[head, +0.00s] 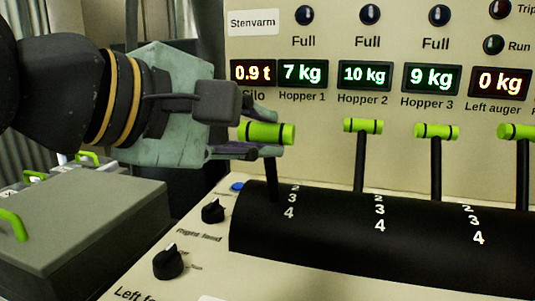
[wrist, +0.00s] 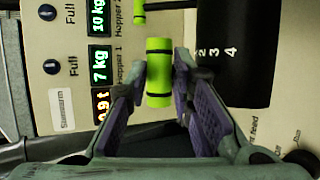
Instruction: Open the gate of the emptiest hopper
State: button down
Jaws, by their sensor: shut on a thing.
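The display for Hopper 1 (head: 302,73) reads 7 kg, the lowest of the hopper readings in view. Hopper 2 (head: 365,75) reads 10 kg and Hopper 3 (head: 432,78) reads 9 kg. Below Hopper 1 stands a black lever with a lime-green crossbar handle (head: 273,133). My gripper (head: 245,135) reaches in from the left and is shut on this handle. In the wrist view, the green handle (wrist: 159,72) sits between the purple-padded fingertips. The lever rises from a black curved housing (head: 330,240) with numbers 2, 3 and 4 visible beside it.
More green-topped levers stand to the right, under Hopper 2 (head: 363,126), Hopper 3 (head: 437,131) and the left auger (head: 516,131). Black knobs (head: 168,262) and a blue button (head: 237,187) are on the panel's left. A grey box with green handles (head: 90,225) stands at left.

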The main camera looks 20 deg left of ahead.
jog(key=shift+s+d+f+m+t+h+b, duration=0.1)
jog(key=shift+s+f+m+t+h+b, duration=0.2)
jog(key=shift+s+f+t+b, duration=0.6)
jog(key=shift+s+d+f+m+t+h+b, duration=0.1)
jog(key=shift+s+f+m+t+h+b, duration=0.2)
jog(key=shift+s+f+b, duration=0.95)
jog(key=shift+s+r+b, duration=0.1)
jog(key=shift+r+b, duration=0.25)
jog(key=shift+b, duration=0.15)
jog(key=c, duration=1.4)
grip_release()
jog(key=shift+c, duration=0.2)
jog(key=shift+a+r, duration=0.1)
jog(key=f+v, duration=0.1)
jog(key=v, duration=0.6)
jog(key=shift+s+r, duration=0.25)
jog(key=shift+r, duration=0.2)
